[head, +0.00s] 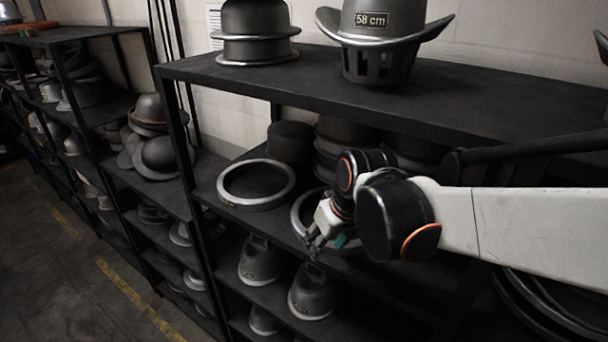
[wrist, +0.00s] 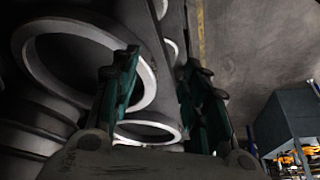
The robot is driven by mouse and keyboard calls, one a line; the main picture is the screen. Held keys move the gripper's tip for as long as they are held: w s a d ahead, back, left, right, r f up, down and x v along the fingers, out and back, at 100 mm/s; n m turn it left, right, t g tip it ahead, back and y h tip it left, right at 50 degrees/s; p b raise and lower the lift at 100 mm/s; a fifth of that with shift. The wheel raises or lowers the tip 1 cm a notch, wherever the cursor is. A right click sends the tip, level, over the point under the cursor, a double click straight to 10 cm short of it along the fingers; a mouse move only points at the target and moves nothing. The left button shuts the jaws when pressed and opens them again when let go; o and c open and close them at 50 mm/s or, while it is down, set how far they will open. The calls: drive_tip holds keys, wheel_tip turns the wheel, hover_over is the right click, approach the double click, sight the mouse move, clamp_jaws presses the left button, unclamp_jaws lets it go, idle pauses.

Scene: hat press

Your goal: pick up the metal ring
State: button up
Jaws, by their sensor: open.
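A pale grey metal ring (head: 222,190) lies flat on the second shelf in the head view, to the left of my gripper. A second metal ring (head: 297,213) lies to its right, partly hidden by my gripper and wrist. My gripper (head: 313,246) is at the shelf's front edge, in front of the second ring. In the wrist view my gripper (wrist: 158,68) has its two green-and-dark fingers apart with nothing held between them. A large ring (wrist: 147,88) shows there, partly behind the left finger. I cannot tell which of the two it is.
The upper shelf (head: 440,95) overhangs the rings and carries hat forms (head: 252,30) and a brimmed one (head: 380,25). Dark hat blocks (head: 290,142) stand behind the rings. More forms (head: 261,262) fill the shelf below. Open floor (head: 60,270) lies at the left.

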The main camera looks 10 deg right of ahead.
drive_tip(key=p, duration=0.1)
hover_over(300, 226)
drive_tip(key=s, duration=0.3)
drive_tip(key=shift+w+d, duration=0.25)
drive_tip(key=shift+d, duration=0.1)
drive_tip(key=shift+p+x, duration=0.3)
drive_tip(key=shift+x, duration=2.25)
drive_tip(key=shift+c, duration=0.2)
clamp_jaws()
